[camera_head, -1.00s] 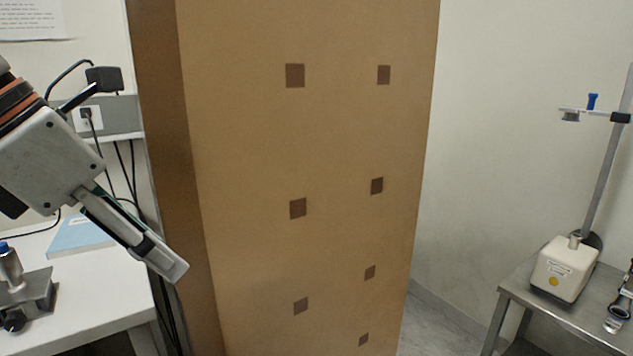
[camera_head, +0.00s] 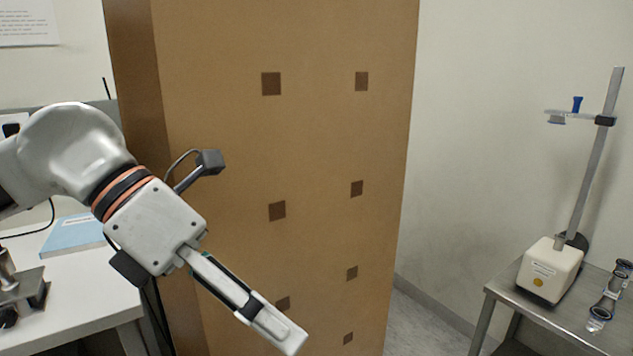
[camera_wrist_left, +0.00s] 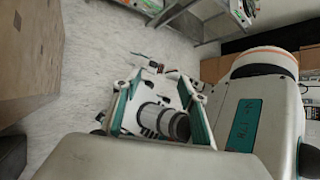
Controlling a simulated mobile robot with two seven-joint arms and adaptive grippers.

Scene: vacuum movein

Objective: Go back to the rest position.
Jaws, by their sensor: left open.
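My left gripper (camera_head: 278,332) reaches in from the left in the head view, pointing down and to the right in front of the tall brown cabinet. In this view its fingers line up edge-on. In the left wrist view the two green-edged fingers of my left gripper (camera_wrist_left: 158,90) stand apart, with parts of my own body behind them. I see nothing held between them. My right gripper is in neither view.
A tall brown cabinet (camera_head: 220,140) with dark square marks fills the middle. A white table (camera_head: 85,290) with a blue book (camera_head: 75,235) stands at left. At right a metal table (camera_head: 520,305) carries a white-based stand (camera_head: 550,270). Floor shows between cabinet and metal table.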

